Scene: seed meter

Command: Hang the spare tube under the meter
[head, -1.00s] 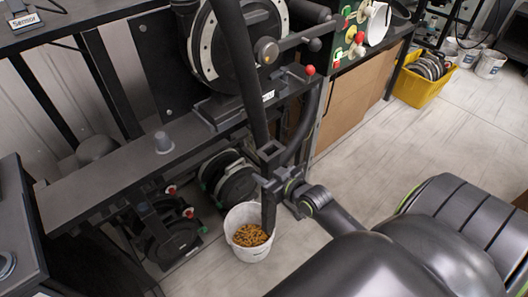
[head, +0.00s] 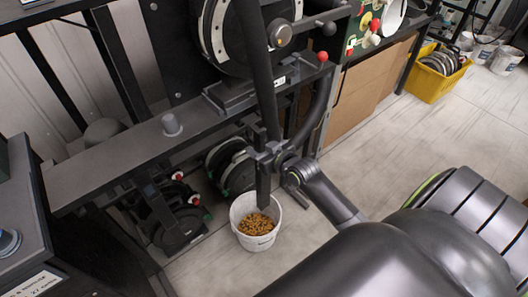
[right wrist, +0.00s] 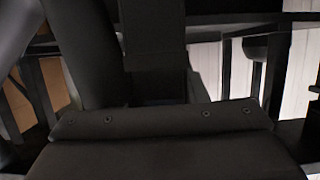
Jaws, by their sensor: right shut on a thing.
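The meter (head: 221,35) is a black round housing with a pale ring, mounted on the frame at the upper middle of the head view. My right gripper (head: 268,156) is shut on the long dark spare tube (head: 262,80), below and in front of the meter. The tube rises past the meter's front, leaning slightly left, out of the top edge. A straight dark lower piece hangs below the gripper, its end over the bucket. Whether the tube touches the meter I cannot tell. The right wrist view is mostly dark, with close black parts. My left gripper is not in view.
A white bucket (head: 246,240) of orange-brown grains stands on the floor below the tube. A curved black hose (head: 318,115) hangs right of it. A black beam (head: 105,165) crosses at left, with dark disc units below. A yellow crate (head: 428,85) stands at back right.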

